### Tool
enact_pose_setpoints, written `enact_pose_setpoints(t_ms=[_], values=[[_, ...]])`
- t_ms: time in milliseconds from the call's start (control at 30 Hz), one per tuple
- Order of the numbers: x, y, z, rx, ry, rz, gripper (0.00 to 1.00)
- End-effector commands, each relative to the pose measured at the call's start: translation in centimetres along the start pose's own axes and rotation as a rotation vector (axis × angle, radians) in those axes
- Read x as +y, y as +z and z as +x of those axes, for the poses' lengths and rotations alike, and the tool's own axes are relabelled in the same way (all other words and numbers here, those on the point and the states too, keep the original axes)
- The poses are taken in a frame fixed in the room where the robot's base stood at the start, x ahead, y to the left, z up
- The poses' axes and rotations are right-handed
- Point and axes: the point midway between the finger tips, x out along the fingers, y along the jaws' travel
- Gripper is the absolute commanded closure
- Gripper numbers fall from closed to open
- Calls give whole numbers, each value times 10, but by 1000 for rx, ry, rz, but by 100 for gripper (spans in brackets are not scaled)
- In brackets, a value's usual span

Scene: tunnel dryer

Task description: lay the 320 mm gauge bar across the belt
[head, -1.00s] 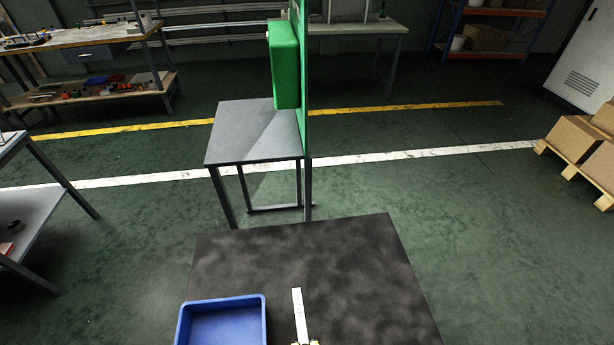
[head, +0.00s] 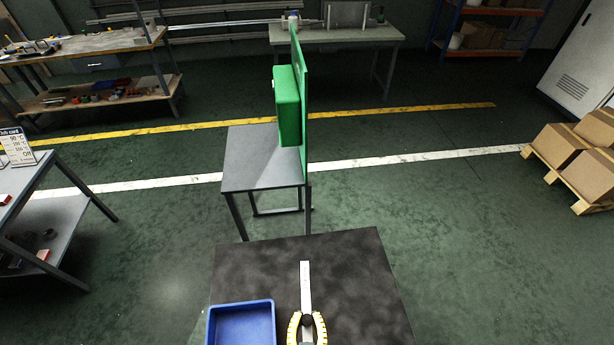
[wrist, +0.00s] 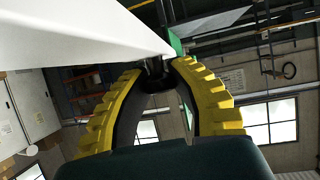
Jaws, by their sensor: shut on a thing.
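The gauge bar is a long white bar (head: 305,275) in the head view, pointing away from me above a dark mottled surface (head: 350,265). My gripper (head: 307,322) has yellow ribbed fingers and is shut on the bar at its near part, where a dark knob shows between the fingertips. In the wrist view the bar (wrist: 70,32) crosses the upper left, close to the camera, and the fingertips (wrist: 158,72) meet around the dark knob. The bar looks raised, but its exact height is unclear. I cannot tell whether the dark surface is the belt.
A blue bin (head: 240,304) sits on the dark surface, left of the bar. Beyond stands a grey table (head: 250,170) with an upright green panel and box (head: 288,105). A grey bench (head: 40,185) is at left; cartons on a pallet (head: 565,150) are at right.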

Motion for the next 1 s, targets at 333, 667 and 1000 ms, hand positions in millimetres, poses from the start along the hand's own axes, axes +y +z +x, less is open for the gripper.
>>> enact_pose_setpoints(t_ms=[333,667,1000], values=[[0,-103,-44,0,-2,0,100],[20,-87,-48,-7,29,13,100],[9,-49,-59,-1,-9,-5,100]])
